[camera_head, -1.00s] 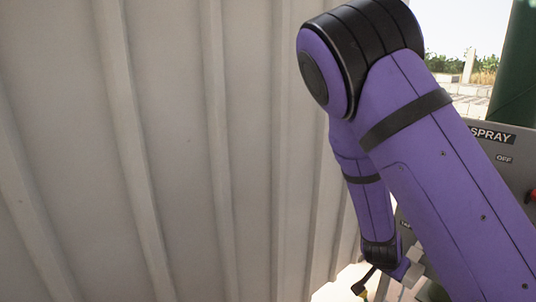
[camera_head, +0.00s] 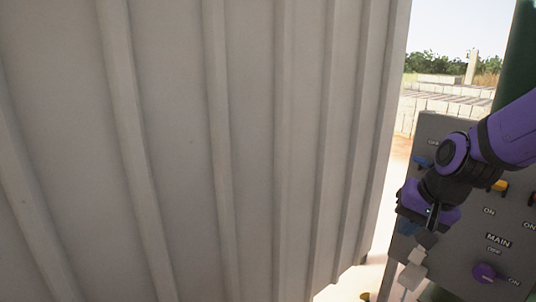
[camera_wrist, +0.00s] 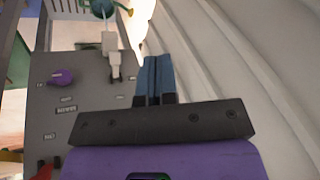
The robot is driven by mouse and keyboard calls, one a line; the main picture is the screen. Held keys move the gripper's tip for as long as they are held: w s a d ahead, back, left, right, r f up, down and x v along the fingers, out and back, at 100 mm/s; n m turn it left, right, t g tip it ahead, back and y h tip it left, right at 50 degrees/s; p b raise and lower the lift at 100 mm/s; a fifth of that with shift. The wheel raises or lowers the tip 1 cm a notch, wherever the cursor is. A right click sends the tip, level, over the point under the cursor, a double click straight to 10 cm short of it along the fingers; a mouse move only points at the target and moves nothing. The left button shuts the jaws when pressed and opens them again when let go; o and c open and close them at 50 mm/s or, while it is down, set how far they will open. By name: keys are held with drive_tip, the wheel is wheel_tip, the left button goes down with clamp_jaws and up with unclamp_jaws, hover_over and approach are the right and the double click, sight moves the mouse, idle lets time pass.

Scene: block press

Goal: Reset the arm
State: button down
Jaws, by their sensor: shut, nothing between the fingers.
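My gripper (camera_wrist: 153,72) shows in the wrist view as two blue fingers lying together on a black bar, with nothing between them. In the head view my purple arm comes in from the right edge and is folded, with the gripper end hanging in front of the left part of the grey control panel (camera_head: 468,248). The fingertips are hard to make out there. The panel also fills the left of the wrist view (camera_wrist: 85,100), to the left of the fingers.
A ribbed pale metal wall (camera_head: 180,150) fills the left and middle of the head view, and the right of the wrist view (camera_wrist: 225,60). The panel has a purple knob (camera_head: 487,272) and a pale lever-like part (camera_head: 412,275). Stacked blocks (camera_head: 450,105) stand outside.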

drive_tip(key=s+d+r+n+h, duration=0.1)
drive_tip(key=s+r+n, duration=0.1)
drive_tip(key=s+r, duration=0.4)
drive_tip(key=s+d+r+n+t+h, duration=0.1)
drive_tip(key=s+d+r+n, duration=0.1)
drive_tip(key=s+r, duration=0.4)
drive_tip(key=s, duration=0.3)
drive_tip(key=shift+n, duration=0.3)
